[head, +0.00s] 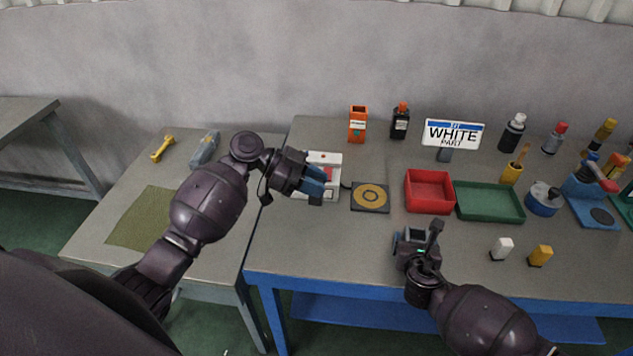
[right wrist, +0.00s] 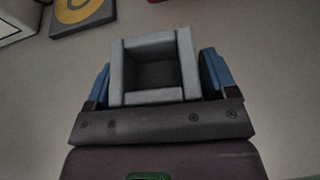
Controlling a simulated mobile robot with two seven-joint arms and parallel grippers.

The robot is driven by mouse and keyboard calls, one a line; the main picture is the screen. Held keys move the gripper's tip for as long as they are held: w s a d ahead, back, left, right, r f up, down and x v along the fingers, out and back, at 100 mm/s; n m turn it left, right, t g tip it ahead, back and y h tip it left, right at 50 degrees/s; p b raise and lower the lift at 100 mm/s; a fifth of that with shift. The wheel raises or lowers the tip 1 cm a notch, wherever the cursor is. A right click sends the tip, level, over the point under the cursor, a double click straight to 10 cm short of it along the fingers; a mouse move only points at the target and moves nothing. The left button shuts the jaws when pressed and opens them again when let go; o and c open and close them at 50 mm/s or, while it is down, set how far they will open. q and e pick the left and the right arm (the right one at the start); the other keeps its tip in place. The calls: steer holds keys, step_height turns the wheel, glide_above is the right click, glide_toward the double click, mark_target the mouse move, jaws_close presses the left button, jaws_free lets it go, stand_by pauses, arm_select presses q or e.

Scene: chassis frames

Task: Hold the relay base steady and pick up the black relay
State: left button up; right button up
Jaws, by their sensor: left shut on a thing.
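My left gripper (head: 314,187) hangs at the left of the blue-legged table, in front of a white box, with its blue fingers pointing right and down. It is shut on a small dark piece (head: 315,200), mostly hidden, perhaps the black relay. The relay base looks like the grey square open-topped socket (right wrist: 154,68) in the right wrist view, dark and empty inside. My right gripper (right wrist: 160,85) has one blue finger on each side of it. Contact with the fingers is not clear. In the head view the right gripper (head: 416,236) is near the table's front.
A white box (head: 328,160) and a black plate with a yellow ring (head: 370,197) are near the left gripper. A red bin (head: 430,190) and a green tray (head: 488,201) stand behind.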

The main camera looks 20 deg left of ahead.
steer(key=shift+o, duration=1)
steer(key=v, duration=1.2)
steer(key=shift+d, duration=0.1)
